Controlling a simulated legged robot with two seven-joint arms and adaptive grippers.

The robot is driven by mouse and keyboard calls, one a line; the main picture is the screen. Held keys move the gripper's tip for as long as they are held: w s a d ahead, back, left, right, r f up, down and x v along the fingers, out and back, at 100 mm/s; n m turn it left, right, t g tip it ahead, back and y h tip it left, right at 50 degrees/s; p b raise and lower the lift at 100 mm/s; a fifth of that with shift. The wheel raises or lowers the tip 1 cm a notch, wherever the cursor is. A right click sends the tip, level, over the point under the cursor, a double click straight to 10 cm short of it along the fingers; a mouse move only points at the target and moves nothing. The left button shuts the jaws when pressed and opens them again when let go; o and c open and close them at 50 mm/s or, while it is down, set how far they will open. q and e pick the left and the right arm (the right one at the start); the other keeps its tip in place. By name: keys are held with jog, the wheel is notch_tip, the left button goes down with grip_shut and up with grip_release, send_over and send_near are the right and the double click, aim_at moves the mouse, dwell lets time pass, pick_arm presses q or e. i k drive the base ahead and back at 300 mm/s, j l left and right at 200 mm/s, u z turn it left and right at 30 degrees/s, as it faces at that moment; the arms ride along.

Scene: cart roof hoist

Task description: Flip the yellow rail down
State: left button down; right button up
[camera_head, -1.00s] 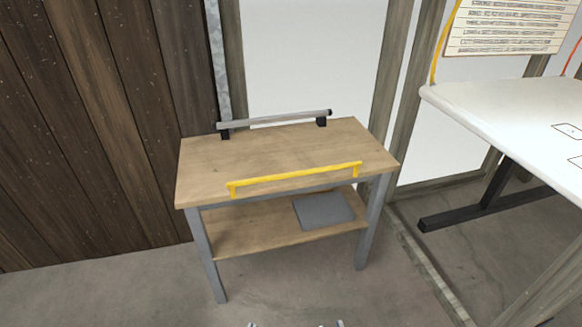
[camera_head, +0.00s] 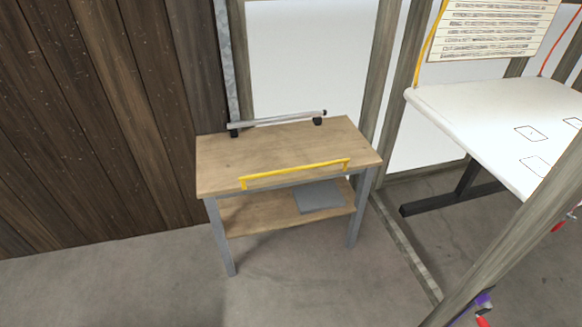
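The yellow rail (camera_head: 296,173) runs along the front edge of the wooden cart's top (camera_head: 222,158). It stands up a little above the top, with a short bent leg at each end. A grey bar (camera_head: 278,119) on two black mounts sits along the back edge of the same top. Neither of my grippers shows in the head view now, and nothing touches the yellow rail.
A grey flat panel (camera_head: 318,197) lies on the cart's lower shelf (camera_head: 250,220). A white table (camera_head: 470,115) stands at the right. A wooden post (camera_head: 500,250) rises at the lower right. Open concrete floor (camera_head: 300,285) lies before the cart.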

aim_at(242, 179)
jog(key=i+j+z, duration=0.1)
jog(key=z, duration=0.6)
jog(key=i+j+z, duration=0.25)
jog(key=i+j, duration=0.25)
jog(key=j, duration=0.25)
jog(key=i+j+z, duration=0.15)
jog(key=j, duration=0.25)
jog(key=i+j+z, duration=0.15)
jog(key=i+j, duration=0.15)
jog(key=j, duration=0.1)
